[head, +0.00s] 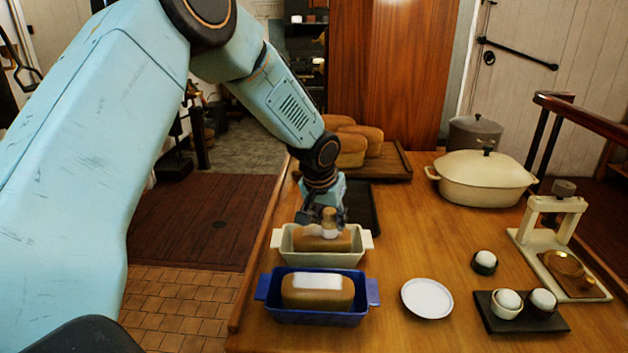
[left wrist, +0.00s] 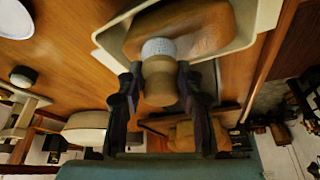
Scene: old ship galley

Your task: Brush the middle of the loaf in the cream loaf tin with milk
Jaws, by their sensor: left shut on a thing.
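The cream loaf tin (head: 347,258) stands on the counter with a brown loaf (head: 305,243) in it. The loaf also shows in the left wrist view (left wrist: 205,25). My left gripper (head: 328,205) is over this tin, shut on a brush with a wooden handle (left wrist: 160,82) and pale bristles (left wrist: 158,47). The bristles point down at the middle of the loaf and seem to meet its top. The brush hides that spot, so I cannot tell whether it is wet with milk. My right gripper is not in view.
A blue loaf tin (head: 315,317) in front holds a loaf with a white patch on top. A white round dish (head: 427,298) lies to its right. Egg-like white things, a press (head: 560,230) and a cream casserole (head: 482,180) stand further right. Loaves (head: 352,150) sit behind.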

